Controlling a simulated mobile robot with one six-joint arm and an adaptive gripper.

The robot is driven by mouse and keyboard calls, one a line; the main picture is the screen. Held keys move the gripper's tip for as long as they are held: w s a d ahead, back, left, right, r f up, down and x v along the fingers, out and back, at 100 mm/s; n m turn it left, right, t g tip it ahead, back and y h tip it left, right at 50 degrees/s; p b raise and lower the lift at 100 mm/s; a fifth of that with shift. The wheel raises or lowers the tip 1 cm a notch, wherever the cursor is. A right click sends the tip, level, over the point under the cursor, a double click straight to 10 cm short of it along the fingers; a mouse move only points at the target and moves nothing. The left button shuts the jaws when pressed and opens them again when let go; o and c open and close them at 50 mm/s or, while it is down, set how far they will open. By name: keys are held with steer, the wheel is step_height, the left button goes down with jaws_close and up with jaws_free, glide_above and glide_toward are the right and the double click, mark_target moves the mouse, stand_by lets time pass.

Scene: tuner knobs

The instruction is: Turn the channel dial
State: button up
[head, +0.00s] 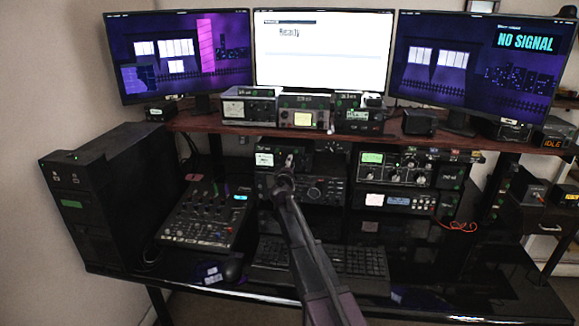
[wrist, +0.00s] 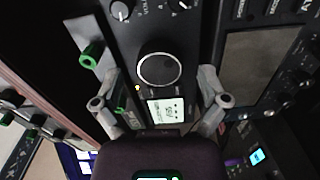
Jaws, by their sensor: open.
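In the wrist view a large round black dial (wrist: 160,69) with a silver rim sits on a dark radio panel (wrist: 190,38). I cannot read its label, so I cannot tell for certain that it is the channel dial. My gripper (wrist: 158,82) is open, with one finger on each side of the dial and visible space between the fingers and its rim. I cannot tell the depth between the fingertips and the panel. In the head view my gripper (head: 285,172) is in front of the radio stack below the shelf, and my arm hides part of that stack.
Smaller knobs (wrist: 122,10) and a small lit screen (wrist: 166,110) are near the dial. A green knob (wrist: 90,54) is close to the left finger. The shelf (head: 220,124) runs above the stack. A mixer (head: 208,215) and keyboard (head: 365,262) lie on the desk below.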

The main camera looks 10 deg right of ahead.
steer(key=v, duration=1)
steer(key=shift+s, duration=0.35)
steer(key=shift+a, duration=0.1)
stand_by(1.0)
